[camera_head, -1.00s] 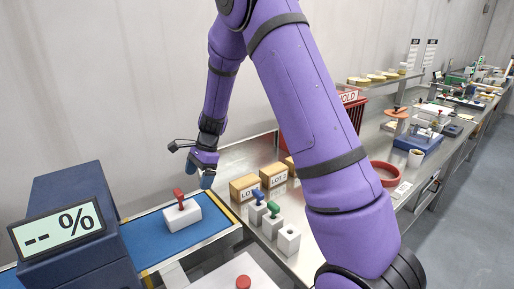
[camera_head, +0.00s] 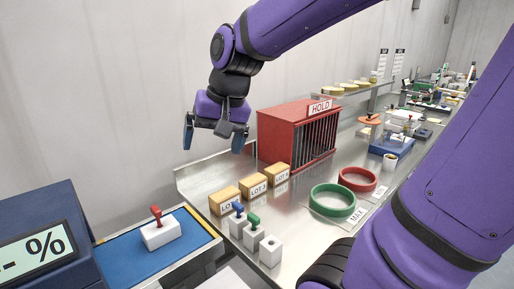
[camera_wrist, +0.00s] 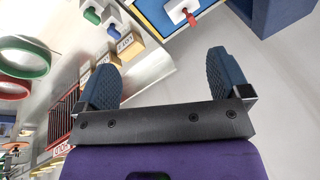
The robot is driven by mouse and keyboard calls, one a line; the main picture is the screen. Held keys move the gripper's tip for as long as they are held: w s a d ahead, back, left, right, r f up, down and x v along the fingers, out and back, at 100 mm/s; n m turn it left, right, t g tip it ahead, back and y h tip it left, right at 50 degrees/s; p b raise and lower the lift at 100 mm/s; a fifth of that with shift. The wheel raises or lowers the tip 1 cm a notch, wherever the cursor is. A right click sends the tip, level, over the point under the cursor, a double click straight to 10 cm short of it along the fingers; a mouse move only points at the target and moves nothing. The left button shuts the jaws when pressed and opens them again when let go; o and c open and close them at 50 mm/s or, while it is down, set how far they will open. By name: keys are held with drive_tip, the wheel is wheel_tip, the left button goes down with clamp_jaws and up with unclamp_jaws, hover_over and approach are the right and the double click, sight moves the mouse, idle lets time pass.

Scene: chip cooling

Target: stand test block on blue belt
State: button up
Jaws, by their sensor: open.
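A white block with a red handle, the likely test block (camera_head: 160,233), stands upright on the blue belt (camera_head: 128,262) at the lower left. It also shows at the top of the wrist view (camera_wrist: 183,10), on the blue surface. My gripper (camera_head: 213,142) is open and empty, raised above the bench's left end, to the right of the block and apart from it. Its two blue pads are spread wide in the wrist view (camera_wrist: 165,82).
A dark blue box with a "%" display (camera_head: 38,240) stands left of the belt. Boxes marked LOT (camera_head: 253,187), blocks with blue and green handles (camera_head: 253,232), a white block with a hole (camera_head: 270,251), a red HOLD cage (camera_head: 300,135), and green (camera_head: 332,200) and red rings (camera_head: 358,179) occupy the bench.

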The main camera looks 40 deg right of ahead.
drive_tip(key=s+d+r+n+t+h, duration=0.1)
drive_tip(key=s+n, duration=0.3)
drive_tip(key=s, duration=0.7)
drive_tip(key=shift+d+r+n+t+h, duration=0.3)
drive_tip(key=shift+n+t+h, duration=0.1)
drive_tip(key=shift+t, duration=0.1)
idle(1.6)
